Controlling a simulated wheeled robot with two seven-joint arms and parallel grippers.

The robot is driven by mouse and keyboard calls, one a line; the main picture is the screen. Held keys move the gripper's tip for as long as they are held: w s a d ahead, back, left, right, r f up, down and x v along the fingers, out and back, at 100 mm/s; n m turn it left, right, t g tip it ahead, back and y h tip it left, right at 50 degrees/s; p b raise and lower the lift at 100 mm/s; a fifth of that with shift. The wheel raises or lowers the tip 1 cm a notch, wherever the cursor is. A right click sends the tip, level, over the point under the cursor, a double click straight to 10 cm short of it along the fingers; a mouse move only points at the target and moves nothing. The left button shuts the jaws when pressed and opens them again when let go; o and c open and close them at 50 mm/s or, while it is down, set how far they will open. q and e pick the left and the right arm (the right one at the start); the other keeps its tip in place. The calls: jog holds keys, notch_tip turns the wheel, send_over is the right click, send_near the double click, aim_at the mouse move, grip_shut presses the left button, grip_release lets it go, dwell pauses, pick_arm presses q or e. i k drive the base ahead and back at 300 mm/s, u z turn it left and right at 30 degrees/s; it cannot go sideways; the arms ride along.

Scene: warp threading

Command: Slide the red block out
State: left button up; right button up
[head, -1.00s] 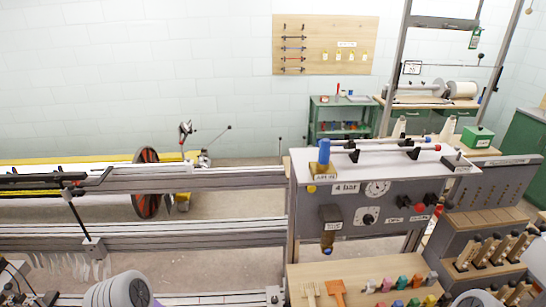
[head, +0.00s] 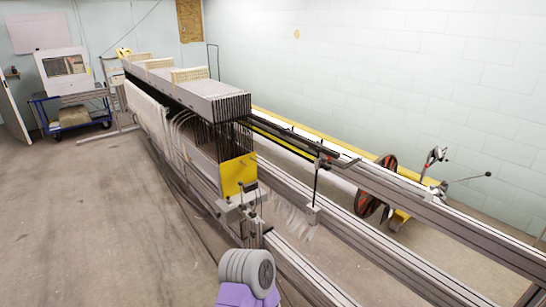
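I see no red block in the head view. A long machine runs diagonally from the back left to the front right, with a row of dark upright plates (head: 215,135) hanging under its grey top. A yellow plate (head: 238,175) is fixed at its near end. Neither gripper's fingers show. Only a rounded grey and purple part of my own arm is in view at the bottom middle, in front of the machine's near end.
Grey rails (head: 430,215) run toward the lower right. A blue cart (head: 72,112) stands at the back left. The floor (head: 90,220) on the left is clear.

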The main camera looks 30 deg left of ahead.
aim_at(323, 159)
jog(key=u, duration=0.7)
jog(key=k, duration=0.55)
jog(key=u, duration=1.25)
jog(key=i, duration=1.7)
jog(key=z, duration=0.15)
jog(key=i, duration=1.45)
jog(key=z, duration=1.35)
jog(key=i, duration=0.15)
